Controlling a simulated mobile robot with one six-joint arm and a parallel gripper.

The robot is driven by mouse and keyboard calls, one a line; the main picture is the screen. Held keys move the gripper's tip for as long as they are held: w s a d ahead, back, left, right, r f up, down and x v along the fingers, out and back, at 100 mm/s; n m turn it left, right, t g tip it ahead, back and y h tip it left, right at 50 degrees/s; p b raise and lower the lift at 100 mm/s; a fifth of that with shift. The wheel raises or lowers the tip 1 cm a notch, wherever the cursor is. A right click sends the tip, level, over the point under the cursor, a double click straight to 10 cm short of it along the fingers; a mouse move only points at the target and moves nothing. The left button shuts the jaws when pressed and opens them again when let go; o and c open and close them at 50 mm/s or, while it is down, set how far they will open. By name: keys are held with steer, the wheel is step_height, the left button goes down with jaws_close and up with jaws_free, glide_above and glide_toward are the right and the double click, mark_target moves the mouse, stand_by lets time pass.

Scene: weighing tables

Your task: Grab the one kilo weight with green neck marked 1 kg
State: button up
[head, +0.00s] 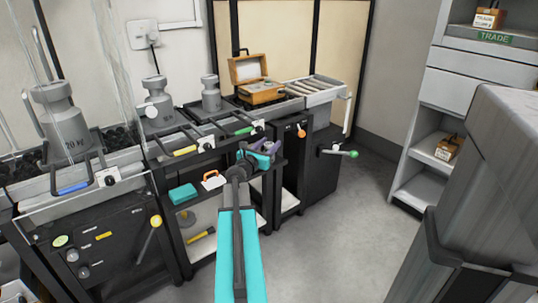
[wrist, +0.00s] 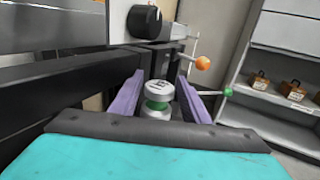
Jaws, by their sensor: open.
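The weight with a green neck (wrist: 157,100) shows in the wrist view as a small silvery piece with a marked top; I cannot read the mark clearly. It stands upright between the two purple fingers of my gripper (wrist: 159,86), with a gap on each side. My gripper is open, and no finger visibly touches the weight. In the head view my gripper (head: 260,155) is at the front of the middle weighing table (head: 205,150). The weight cannot be made out there.
A white plate with a black knob (wrist: 143,20) is just above and left of the weight. An orange-knobbed lever (wrist: 203,63) and a green-knobbed lever (wrist: 228,91) stick out at right. Shelves with wooden boxes (head: 448,148) stand right. Open floor (head: 340,230) lies between.

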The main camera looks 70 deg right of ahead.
steer(key=shift+c, duration=0.2)
jaws_close()
steer(key=shift+r, duration=0.1)
steer(key=shift+w+r, duration=0.1)
steer(key=shift+r, duration=0.05)
steer(key=shift+r+p, duration=0.95)
steer(key=shift+p, duration=0.05)
steer(key=shift+r+p, duration=0.6)
steer(key=shift+r, duration=0.15)
steer(key=a+p, duration=0.2)
steer(key=a, duration=1)
steer(key=shift+w+p, duration=0.3)
steer(key=shift+w, duration=0.05)
